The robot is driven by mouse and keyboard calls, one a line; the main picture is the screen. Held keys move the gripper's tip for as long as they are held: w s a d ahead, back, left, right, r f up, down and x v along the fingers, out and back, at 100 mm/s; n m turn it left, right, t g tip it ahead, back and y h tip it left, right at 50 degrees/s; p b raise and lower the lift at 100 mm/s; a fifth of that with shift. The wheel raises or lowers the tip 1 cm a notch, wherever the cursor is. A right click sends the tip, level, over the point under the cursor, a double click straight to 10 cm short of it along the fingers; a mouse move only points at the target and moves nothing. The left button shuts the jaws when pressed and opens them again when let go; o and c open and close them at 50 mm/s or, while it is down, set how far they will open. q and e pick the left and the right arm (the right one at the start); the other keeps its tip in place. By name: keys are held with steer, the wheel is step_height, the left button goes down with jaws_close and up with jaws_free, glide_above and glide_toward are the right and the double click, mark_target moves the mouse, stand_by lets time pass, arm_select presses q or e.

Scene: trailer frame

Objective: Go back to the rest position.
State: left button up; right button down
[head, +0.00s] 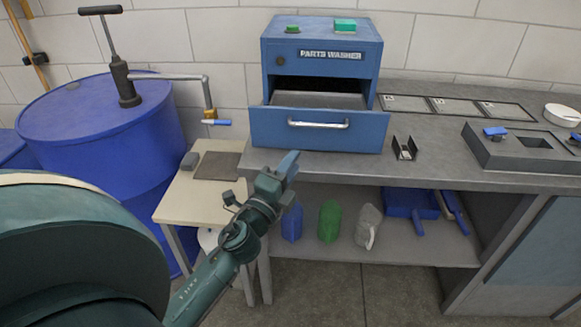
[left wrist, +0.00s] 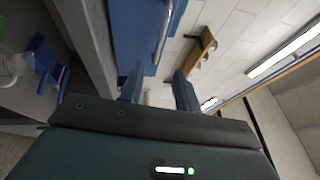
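My left gripper (head: 287,166) is raised in front of the bench, just before and below the open drawer in the head view, and touches nothing that I can see. In the left wrist view its two blue fingers (left wrist: 158,85) stand apart with nothing held between them. My left arm reaches up from the bottom left of the head view. My right gripper shows in neither view.
The blue parts washer (head: 270,56) has its drawer (head: 262,126) pulled out over the bench (head: 440,166) edge. A small table (head: 172,205) and a blue drum (head: 95,125) with a hand pump (head: 124,85) stand left.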

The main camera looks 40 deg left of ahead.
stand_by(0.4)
